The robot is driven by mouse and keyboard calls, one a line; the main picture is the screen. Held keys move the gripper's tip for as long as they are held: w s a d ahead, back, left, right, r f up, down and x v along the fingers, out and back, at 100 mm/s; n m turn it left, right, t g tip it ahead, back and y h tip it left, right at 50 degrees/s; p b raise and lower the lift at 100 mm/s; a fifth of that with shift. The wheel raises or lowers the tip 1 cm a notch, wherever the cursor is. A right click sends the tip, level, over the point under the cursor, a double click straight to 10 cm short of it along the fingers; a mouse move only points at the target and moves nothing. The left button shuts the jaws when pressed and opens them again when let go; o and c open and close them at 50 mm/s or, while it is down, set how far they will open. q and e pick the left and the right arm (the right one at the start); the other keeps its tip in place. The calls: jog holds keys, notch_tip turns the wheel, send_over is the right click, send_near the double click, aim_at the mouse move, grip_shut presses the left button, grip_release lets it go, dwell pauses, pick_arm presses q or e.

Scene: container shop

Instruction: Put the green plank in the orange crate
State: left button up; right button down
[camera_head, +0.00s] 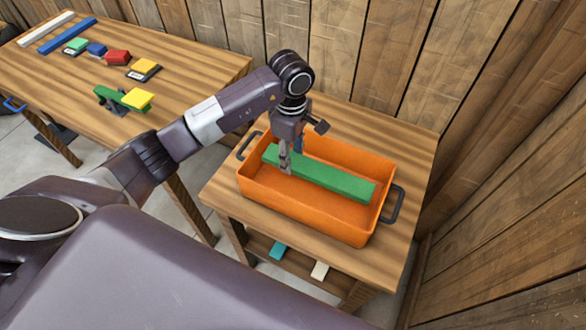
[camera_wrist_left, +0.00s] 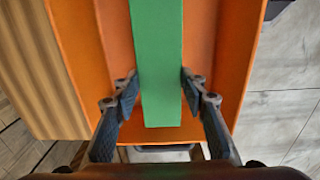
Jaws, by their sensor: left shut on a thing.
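The green plank (camera_head: 325,176) lies lengthwise within the walls of the orange crate (camera_head: 300,212) on the small wooden table. Whether it touches the crate floor is hard to tell. My left gripper (camera_head: 286,164) is over the crate, shut on the plank near its left end. In the left wrist view the plank (camera_wrist_left: 157,65) runs between the two fingers (camera_wrist_left: 160,92), with orange crate walls (camera_wrist_left: 232,60) on both sides. My right gripper is not in view.
The crate has dark handles (camera_head: 393,205) at both ends. A longer wooden table (camera_head: 185,90) at the left holds a blue plank (camera_head: 67,35), a white plank (camera_head: 45,28), a red block (camera_head: 117,57) and several other pieces. A wooden wall stands close behind and right.

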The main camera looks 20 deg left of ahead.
aim_at(292, 179)
pick_arm(q)
jog(key=shift+f, duration=1.7)
notch_tip(292, 179, down, 4)
jog(key=shift+r+p, duration=0.15)
jog(key=shift+p, duration=0.25)
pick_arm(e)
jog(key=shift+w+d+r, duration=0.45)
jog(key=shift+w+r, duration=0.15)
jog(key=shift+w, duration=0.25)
pick_arm(q)
jog(key=o, duration=1.3)
jog(key=shift+o, duration=0.2)
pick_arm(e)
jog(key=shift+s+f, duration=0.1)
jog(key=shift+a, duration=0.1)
